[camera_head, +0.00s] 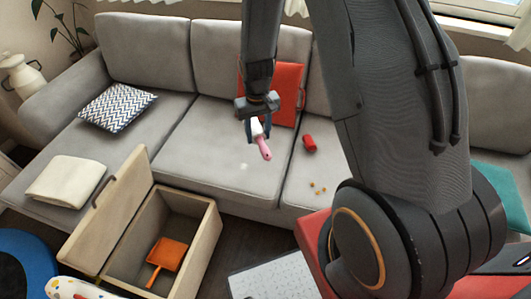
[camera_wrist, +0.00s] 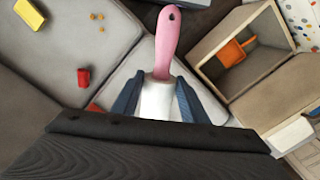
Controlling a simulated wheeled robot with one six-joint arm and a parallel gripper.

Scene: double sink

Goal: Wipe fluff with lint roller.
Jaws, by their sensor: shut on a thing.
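A lint roller with a pink handle (camera_head: 264,149) and a white roller head hangs from my gripper (camera_head: 260,128) above the middle seat of the grey sofa. In the wrist view the pink handle (camera_wrist: 168,38) points away from my gripper (camera_wrist: 157,98), and its two blue fingers are shut on the white part. A small pale patch that looks like fluff (camera_head: 243,167) lies on the middle seat cushion, just left of and below the roller in the head view. I cannot make out the fluff in the wrist view.
A red can-like object (camera_head: 309,143) and several orange crumbs (camera_head: 318,188) lie on the seat to the right. A red cushion (camera_head: 286,95) leans on the backrest. An open wooden box (camera_head: 199,233) with an orange dustpan (camera_head: 167,254) stands in front.

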